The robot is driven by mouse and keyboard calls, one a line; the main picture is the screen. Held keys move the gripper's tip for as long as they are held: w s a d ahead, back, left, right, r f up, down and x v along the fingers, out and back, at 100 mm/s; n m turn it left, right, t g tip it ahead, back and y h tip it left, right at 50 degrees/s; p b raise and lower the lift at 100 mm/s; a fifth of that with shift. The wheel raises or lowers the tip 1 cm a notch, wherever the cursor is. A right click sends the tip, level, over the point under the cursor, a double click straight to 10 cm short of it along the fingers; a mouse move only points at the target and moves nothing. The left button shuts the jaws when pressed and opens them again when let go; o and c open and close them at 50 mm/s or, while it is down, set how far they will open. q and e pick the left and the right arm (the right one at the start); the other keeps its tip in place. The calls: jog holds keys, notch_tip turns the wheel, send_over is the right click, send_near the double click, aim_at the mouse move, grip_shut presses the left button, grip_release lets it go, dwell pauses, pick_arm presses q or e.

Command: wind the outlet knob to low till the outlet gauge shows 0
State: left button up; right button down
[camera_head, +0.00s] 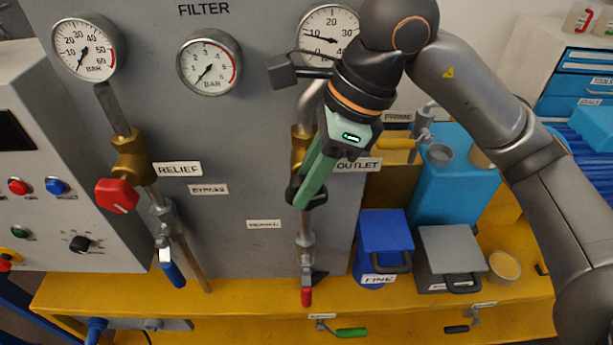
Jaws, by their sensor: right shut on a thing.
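The outlet gauge (320,24) is a white dial at the top, partly covered by my right arm. Its needle points left, near the 10 mark, not at 0. The outlet knob (292,188) is dark and sits on the brass valve on the grey panel, below and left of the OUTLET label (358,164). My right gripper (307,194) has green fingers that reach down to the knob and are shut on it. The fingers and hand hide much of the knob and part of the brass body. My left gripper is not in view.
On the left are another gauge (84,48) and a red relief knob (117,196). A middle gauge (209,63) is on the panel. A blue-handled valve (172,268) and a red-handled lever (307,296) hang below. Blue FINE (385,232) and grey (450,249) bins stand on the yellow bench.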

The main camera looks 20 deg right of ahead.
jog(key=shift+r, duration=0.15)
jog(key=h+p, duration=0.2)
jog(key=h, duration=0.1)
jog(key=shift+w+a+r+g, duration=0.1)
jog(key=shift+a+g, duration=0.2)
jog(key=shift+g, duration=0.1)
jog(key=shift+a+g+h+p, duration=0.15)
jog(key=shift+g+h+p, duration=0.15)
jog(key=shift+h+p, duration=0.45)
jog(key=shift+w+a+f+h, duration=0.15)
jog(key=shift+f+h, duration=0.05)
jog(key=shift+h, duration=0.85)
jog(key=h, duration=0.1)
jog(key=g+h, duration=0.1)
jog(key=h, duration=0.2)
jog(key=shift+a+f+g, duration=0.25)
jog(key=shift+f+g, duration=0.05)
jog(key=shift+f, duration=0.05)
jog(key=shift+a+f+g+h+p, duration=0.15)
jog(key=shift+f+g+h, duration=0.1)
jog(key=shift+h, duration=0.5)
jog(key=shift+d+f+g+h+p, duration=0.15)
jog(key=shift+g+h, duration=0.1)
jog(key=shift+h, duration=0.5)
jog(key=shift+a, duration=0.1)
jog(key=c, duration=0.9)
grip_release()
jog(key=shift+c, duration=0.2)
